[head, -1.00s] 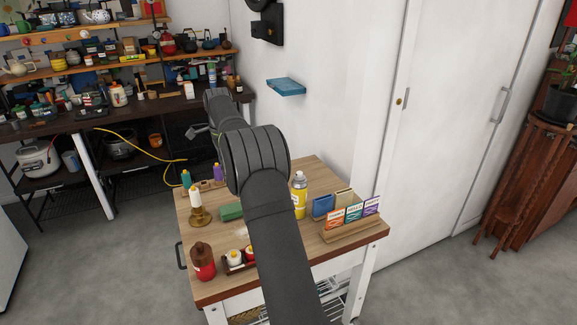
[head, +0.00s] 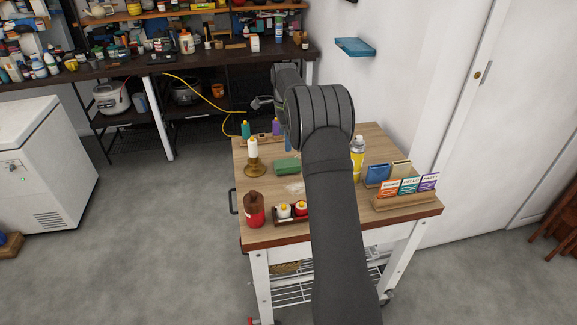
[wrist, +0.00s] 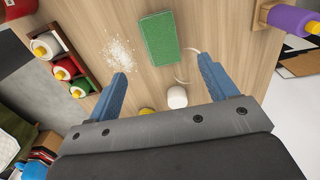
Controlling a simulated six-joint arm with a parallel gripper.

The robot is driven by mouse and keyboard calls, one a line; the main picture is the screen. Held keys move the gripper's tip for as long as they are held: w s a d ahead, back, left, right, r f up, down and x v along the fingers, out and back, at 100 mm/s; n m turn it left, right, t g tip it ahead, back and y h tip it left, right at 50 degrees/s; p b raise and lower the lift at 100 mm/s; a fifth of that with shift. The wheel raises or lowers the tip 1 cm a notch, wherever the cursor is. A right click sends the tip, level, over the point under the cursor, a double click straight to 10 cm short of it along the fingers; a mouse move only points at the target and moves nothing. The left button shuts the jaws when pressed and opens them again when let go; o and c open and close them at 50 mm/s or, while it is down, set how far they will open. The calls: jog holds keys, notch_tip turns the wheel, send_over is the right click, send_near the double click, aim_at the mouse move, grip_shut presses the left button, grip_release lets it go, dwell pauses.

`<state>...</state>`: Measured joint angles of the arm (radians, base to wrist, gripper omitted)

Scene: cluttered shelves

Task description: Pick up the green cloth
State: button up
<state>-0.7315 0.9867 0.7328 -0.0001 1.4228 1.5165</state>
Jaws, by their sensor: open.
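The green cloth (head: 287,166) lies flat on the wooden top of a small cart, left of my arm in the head view. In the wrist view the green cloth (wrist: 160,40) is a folded-looking rectangle beyond my fingertips. My gripper (wrist: 162,68) is open, with its two blue fingers spread and nothing between them. It is above the cart top, with the cloth ahead of the gap and not touched. In the head view my arm hides most of the gripper.
A white candle in a brass holder (head: 254,157) stands left of the cloth; its white top (wrist: 177,97) shows close by my fingers. White crumbs (wrist: 120,51) lie beside the cloth. A red bottle (head: 254,210), small jars (head: 292,210), a yellow spray can (head: 357,160) and a card rack (head: 408,200) surround it.

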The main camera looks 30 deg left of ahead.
aim_at(286, 163)
jog(key=f, duration=1.1)
jog(key=shift+w+f, duration=0.2)
jog(key=c, duration=1.1)
